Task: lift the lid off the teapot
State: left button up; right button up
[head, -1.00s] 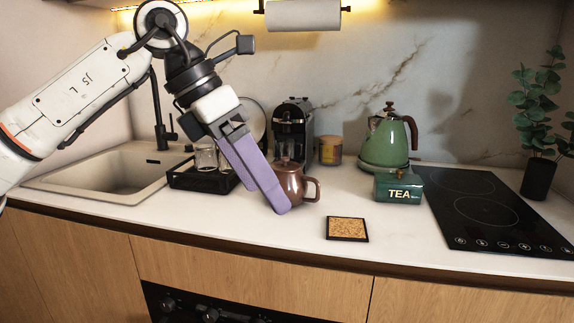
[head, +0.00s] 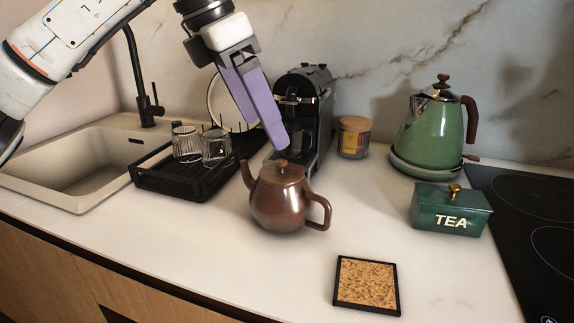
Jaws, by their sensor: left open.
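The brown teapot (head: 280,205) stands upright on the white counter, its spout to the left and its handle to the right. Its lid (head: 281,172) sits on top, with a small knob. My left gripper (head: 279,145) comes down from the upper left, its purple fingers just above and behind the lid knob in the picture. The fingers overlap one another from this angle, so the gap between them is hidden. The gripper is open and holds nothing that I can see. The teapot is fully in view. My right gripper is not in view.
A black dish rack (head: 190,183) with glasses stands left of the teapot, beside the sink (head: 75,175). A coffee machine (head: 306,110) is close behind. A green kettle (head: 430,140), a tea box (head: 451,211) and a cork-topped coaster (head: 367,284) are to the right.

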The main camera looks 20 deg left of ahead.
aim_at(279, 161)
pick_arm(q)
jog(key=x, duration=0.3)
jog(key=shift+f, duration=0.35)
jog(key=x, duration=0.5)
jog(key=shift+w+a+f, duration=0.1)
jog(key=shift+w, duration=0.05)
jog(key=c, duration=1.1)
jog(key=shift+c, duration=0.2)
